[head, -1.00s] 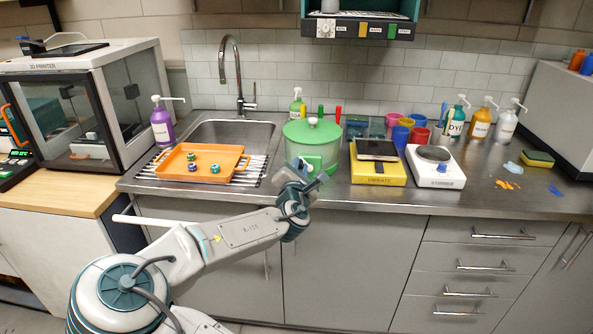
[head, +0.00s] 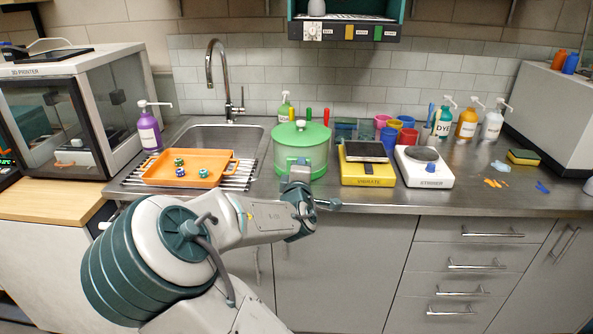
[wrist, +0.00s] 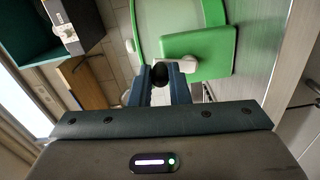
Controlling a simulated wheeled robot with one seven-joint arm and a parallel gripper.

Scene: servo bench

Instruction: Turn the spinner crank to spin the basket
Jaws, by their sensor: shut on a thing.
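The spinner (head: 315,159) is a clear green tub with a green lid and a white knob on top, standing on the counter right of the sink. In the wrist view its green housing (wrist: 208,45) carries a white crank arm (wrist: 183,65) with a dark round handle (wrist: 160,74). My gripper (wrist: 161,82) is shut on this crank handle, with a blue finger on each side of it. In the head view my gripper (head: 296,174) is at the front of the spinner and hides the crank. The basket inside cannot be made out.
An orange tray (head: 188,172) with several small parts lies left of the spinner. A yellow device (head: 367,176) and a white device (head: 424,170) stand close on its right. Cups and pump bottles are behind them. The counter's front edge runs below my gripper.

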